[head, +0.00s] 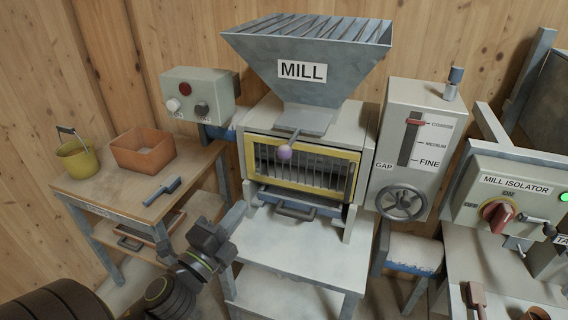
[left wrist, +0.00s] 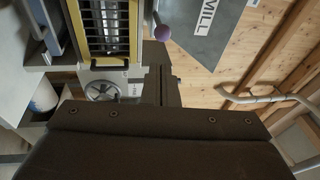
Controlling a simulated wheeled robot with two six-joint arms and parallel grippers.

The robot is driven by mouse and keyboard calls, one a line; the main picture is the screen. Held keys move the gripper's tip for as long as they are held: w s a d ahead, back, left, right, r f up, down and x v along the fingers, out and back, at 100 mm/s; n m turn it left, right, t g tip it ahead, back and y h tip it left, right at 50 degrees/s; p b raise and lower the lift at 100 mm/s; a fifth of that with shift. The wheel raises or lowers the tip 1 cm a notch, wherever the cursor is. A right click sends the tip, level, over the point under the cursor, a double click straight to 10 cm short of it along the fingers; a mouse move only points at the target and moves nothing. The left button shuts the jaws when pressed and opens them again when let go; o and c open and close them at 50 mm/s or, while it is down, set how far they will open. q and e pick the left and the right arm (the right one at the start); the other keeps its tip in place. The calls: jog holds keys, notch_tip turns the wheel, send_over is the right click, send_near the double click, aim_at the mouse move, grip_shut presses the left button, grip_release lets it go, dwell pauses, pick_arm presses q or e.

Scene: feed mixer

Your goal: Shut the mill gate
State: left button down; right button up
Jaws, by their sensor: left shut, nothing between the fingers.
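The mill (head: 322,70) has a grey hopper over a yellow-framed grille. Under the hopper's outlet is the mill gate (head: 308,122), a flat grey plate. A short rod with a purple knob (head: 284,152) sticks out from it toward me, in front of the grille's top edge. The knob also shows in the left wrist view (left wrist: 162,33). How far the plate covers the outlet I cannot tell. My left gripper (head: 234,215) is shut and empty, below and left of the knob and apart from it. It also shows in the left wrist view (left wrist: 161,78). My right gripper is out of view.
A grey table (head: 285,255) stands below the mill, its top clear. A gap handwheel (head: 401,202) and the mill isolator panel (head: 510,200) are at right.

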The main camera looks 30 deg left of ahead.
pick_arm(q)
jog(key=shift+s+r, duration=0.1)
jog(key=shift+r, duration=0.1)
jog(key=p, duration=0.8)
send_near(281, 157)
jog(key=w, duration=0.3)
jog(key=w+r, duration=0.1)
jog(key=w, duration=0.2)
jog(key=shift+w+a+r, duration=0.1)
jog(key=shift+a+r, duration=0.05)
jog(key=shift+r, duration=0.05)
jog(key=shift+w, duration=0.3)
